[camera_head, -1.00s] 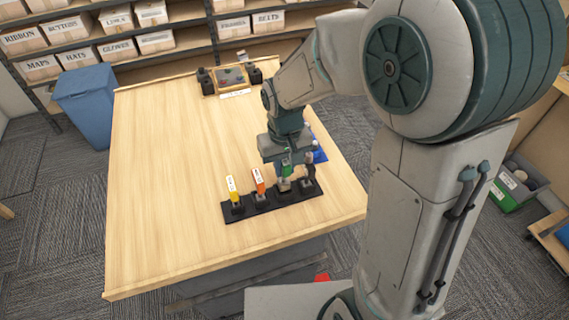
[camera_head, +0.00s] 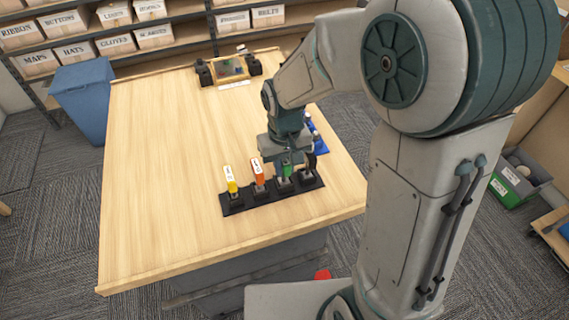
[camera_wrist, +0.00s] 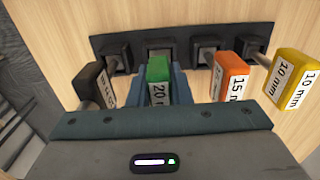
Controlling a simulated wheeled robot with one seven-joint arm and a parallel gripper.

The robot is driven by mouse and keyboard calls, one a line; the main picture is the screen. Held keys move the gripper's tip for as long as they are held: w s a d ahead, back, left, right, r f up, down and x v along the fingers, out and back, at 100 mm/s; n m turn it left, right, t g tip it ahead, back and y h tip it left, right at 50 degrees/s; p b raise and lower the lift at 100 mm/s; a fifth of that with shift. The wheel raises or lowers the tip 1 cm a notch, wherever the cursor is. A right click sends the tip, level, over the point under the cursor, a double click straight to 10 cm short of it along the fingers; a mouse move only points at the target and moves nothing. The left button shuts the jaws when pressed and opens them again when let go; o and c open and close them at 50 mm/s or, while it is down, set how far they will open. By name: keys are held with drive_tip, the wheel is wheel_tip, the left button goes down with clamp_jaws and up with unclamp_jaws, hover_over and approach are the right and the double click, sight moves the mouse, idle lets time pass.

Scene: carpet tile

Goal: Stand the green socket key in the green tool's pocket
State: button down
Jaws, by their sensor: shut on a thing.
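The green socket key (camera_head: 287,169) has a green handle, marked 20 in the wrist view (camera_wrist: 158,70). My gripper (camera_wrist: 160,86) is shut on that handle, one finger on each side. The black rack (camera_head: 240,206) lies on the table with a row of pockets. The key is upright over the third pocket from the left in the head view, its lower end at or in that pocket (camera_wrist: 160,48). My fingers and the handle hide much of the shaft, so I cannot tell how deep it sits.
A yellow key (camera_head: 230,180), an orange key (camera_head: 257,172) and a black key (camera_wrist: 95,84) stand in the other pockets, close to my gripper. A blue item (camera_head: 318,143) lies behind the rack. A wooden holder with black ends (camera_head: 230,68) is at the far edge. The table's left is clear.

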drive_tip(key=c, duration=1.3)
unclamp_jaws()
drive_tip(key=shift+o, duration=0.2)
drive_tip(key=shift+r, duration=0.1)
wheel_tip(320, 180, up, 14)
drive_tip(key=b, duration=0.1)
drive_tip(key=s+d+f+m+t, duration=0.3)
drive_tip(key=s+d, duration=0.8)
drive_tip(key=s, duration=0.1)
drive_tip(key=shift+d+f+t, duration=0.15)
drive_tip(key=shift+d+t, duration=0.15)
drive_tip(key=shift+d, duration=0.1)
